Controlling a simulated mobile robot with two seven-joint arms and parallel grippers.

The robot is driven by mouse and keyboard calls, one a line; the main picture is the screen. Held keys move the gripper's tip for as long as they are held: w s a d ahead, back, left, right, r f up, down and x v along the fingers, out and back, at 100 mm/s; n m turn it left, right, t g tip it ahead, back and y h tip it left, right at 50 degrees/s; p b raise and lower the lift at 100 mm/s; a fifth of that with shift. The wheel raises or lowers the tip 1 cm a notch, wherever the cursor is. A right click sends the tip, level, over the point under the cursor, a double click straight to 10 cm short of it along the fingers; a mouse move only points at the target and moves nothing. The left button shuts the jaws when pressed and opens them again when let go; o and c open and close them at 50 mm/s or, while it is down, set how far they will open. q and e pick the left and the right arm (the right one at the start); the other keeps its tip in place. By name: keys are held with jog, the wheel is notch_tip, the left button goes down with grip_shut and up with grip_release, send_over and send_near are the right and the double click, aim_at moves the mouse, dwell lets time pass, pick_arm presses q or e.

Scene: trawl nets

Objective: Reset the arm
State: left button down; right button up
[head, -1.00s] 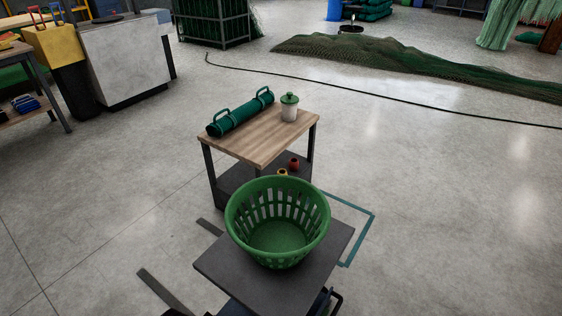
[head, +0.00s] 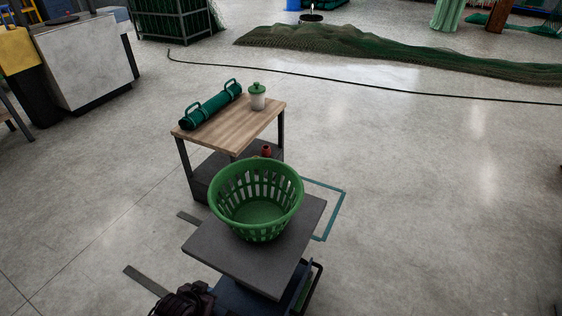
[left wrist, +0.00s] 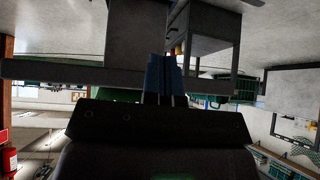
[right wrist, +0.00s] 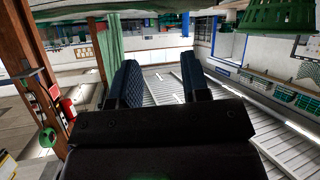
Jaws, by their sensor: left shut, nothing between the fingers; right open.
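The task names no object. My left gripper (head: 186,301) shows as a dark shape at the bottom of the head view, below and left of the green basket. In the left wrist view its blue fingers (left wrist: 163,77) are together with nothing between them. My right gripper (right wrist: 161,84) shows only in its wrist view, its two blue-padded fingers apart and the gap empty. The green basket (head: 256,200) stands upright on a dark grey tabletop (head: 225,255) in the head view and looks empty.
Behind the basket, a wood-topped table (head: 237,127) bears a green roll with handles (head: 211,105) and a green-lidded white jar (head: 257,96). A small red item (head: 266,151) shows below its top. Open floor (head: 430,200) lies to the right.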

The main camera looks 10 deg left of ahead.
pick_arm(q)
jog(key=s+d+r+t+p, duration=0.1)
jog(key=s+r+t+p, duration=0.2)
jog(key=r, duration=0.7)
jog(key=s+d+r+t+p, duration=0.1)
jog(key=s+r+p, duration=0.1)
jog(key=s+r, duration=0.6)
jog(key=s+a+r+n+y+p, duration=0.1)
jog(key=s+r+p, duration=0.2)
jog(key=s, duration=0.7)
notch_tip(320, 180, up, 2)
jog(key=shift+s+a+r+g+p, duration=0.1)
jog(key=shift+s+a+g+p, duration=0.2)
jog(key=shift+s+g+p, duration=0.1)
pick_arm(e)
jog(key=shift+m+g, duration=0.3)
jog(key=shift+g, duration=0.5)
jog(key=v, duration=0.5)
